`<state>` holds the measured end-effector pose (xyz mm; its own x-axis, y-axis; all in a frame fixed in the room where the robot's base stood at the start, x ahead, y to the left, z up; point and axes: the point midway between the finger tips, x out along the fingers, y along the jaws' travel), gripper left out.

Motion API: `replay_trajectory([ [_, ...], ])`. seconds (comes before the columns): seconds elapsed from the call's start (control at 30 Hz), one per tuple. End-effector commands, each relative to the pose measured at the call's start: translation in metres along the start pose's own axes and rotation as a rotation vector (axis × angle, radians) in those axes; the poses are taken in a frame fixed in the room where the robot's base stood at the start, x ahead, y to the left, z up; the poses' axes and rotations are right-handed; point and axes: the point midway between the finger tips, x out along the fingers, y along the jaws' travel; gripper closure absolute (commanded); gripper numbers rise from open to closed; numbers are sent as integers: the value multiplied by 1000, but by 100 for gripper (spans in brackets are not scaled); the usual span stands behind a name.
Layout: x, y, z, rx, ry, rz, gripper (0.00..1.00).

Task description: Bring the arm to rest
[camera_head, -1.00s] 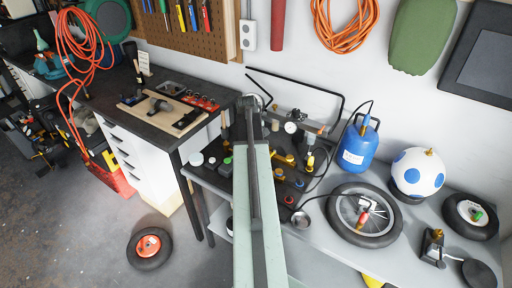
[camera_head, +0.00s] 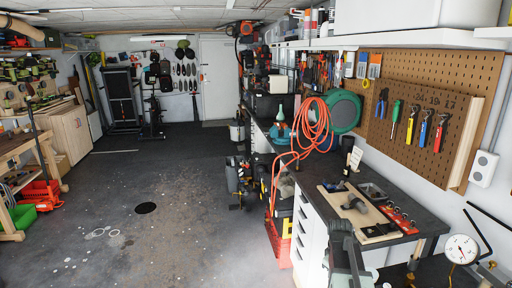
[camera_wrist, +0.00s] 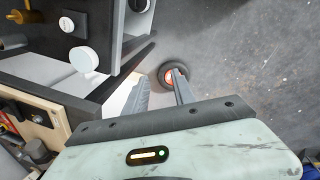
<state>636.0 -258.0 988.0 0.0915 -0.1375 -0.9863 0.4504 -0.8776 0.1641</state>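My arm shows at the bottom of the head view, in front of the dark workbench (camera_head: 384,183), with its far end by the white drawer front. In the wrist view my gripper (camera_wrist: 160,76) has its two fingers apart with nothing between them. It points down past the bench edge toward the grey floor. A small wheel with an orange hub (camera_wrist: 166,72) lies on the floor beyond the fingertips, partly covered by the right finger.
A black panel with a white knob (camera_wrist: 84,59) stands close left of the fingers. A pale wooden board (camera_head: 362,214) with tools lies on the bench. An orange hose (camera_head: 312,128) hangs behind. A pressure gauge (camera_head: 461,249) is at lower right. The floor (camera_head: 150,235) at left is open.

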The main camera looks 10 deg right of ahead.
Motion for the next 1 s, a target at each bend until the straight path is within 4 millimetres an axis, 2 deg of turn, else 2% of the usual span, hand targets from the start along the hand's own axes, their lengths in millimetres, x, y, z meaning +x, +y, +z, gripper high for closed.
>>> replay_trajectory([
  [0.03, -5, -40, -26, -35, 11, -12, 69],
  [0.1, -11, -88, -52, -52, 21, -32, 69],
  [0.17, -16, -128, -69, -53, 26, -49, 69],
  [0.2, -20, -154, -78, -46, 27, -61, 69],
  [0.3, -28, -216, -87, 9, 22, -97, 69],
  [0.37, -33, -245, -82, 95, 6, -121, 69],
  [0.47, -34, -255, -66, 288, -27, -149, 69],
  [0.6, -35, -257, -64, 442, -55, -159, 69],
  [1.0, -35, -256, -64, 474, -58, -158, 69],
])
